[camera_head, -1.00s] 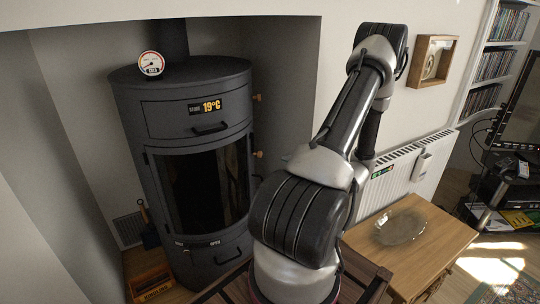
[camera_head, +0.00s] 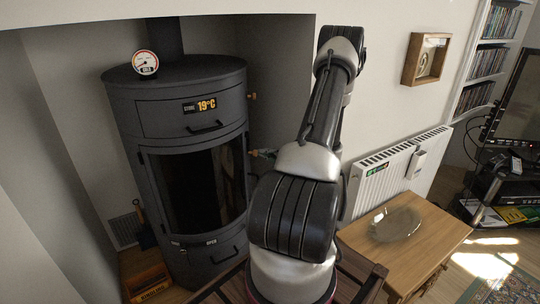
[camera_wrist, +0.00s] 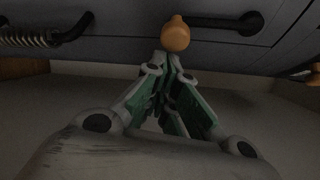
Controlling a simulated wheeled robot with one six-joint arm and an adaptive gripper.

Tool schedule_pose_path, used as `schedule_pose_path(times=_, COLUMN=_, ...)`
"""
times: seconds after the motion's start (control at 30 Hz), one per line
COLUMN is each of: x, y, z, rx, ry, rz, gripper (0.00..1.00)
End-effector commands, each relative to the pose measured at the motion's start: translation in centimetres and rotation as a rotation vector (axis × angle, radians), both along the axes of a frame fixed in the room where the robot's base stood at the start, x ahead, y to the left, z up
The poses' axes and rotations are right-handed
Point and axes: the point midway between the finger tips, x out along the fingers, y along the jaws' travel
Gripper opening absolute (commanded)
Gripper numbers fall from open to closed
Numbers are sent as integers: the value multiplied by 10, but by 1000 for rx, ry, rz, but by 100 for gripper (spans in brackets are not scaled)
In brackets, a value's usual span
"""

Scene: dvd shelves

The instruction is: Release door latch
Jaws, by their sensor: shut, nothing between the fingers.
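The dark grey stove (camera_head: 215,88) stands in the alcove, with a glazed door (camera_head: 195,190) on its front, closed as far as I can see. A wooden knob (camera_head: 252,96) sticks out high on its right side. My gripper (camera_head: 262,153) is beside the stove's right edge at door height, where a lower knob is hard to make out. In the wrist view, an orange-brown knob (camera_wrist: 175,35) sits just beyond the tips of my gripper (camera_wrist: 168,64). The green-padded fingers meet at their tips, with nothing between them. I cannot tell whether they touch the knob.
A black curved handle (camera_wrist: 215,25) and a coiled-spring handle (camera_wrist: 25,38) run along the stove near the fingers. A second knob (camera_wrist: 302,75) is at the right edge. A wooden table with a glass dish (camera_head: 395,225) and a white radiator (camera_head: 390,170) stand right.

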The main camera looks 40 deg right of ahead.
Motion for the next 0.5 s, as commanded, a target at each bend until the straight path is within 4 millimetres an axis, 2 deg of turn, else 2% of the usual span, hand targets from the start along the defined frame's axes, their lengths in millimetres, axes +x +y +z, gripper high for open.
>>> schedule_pose_path(times=0.5, x=-2, y=3, z=-1, rx=36, ry=21, rz=0, gripper=0)
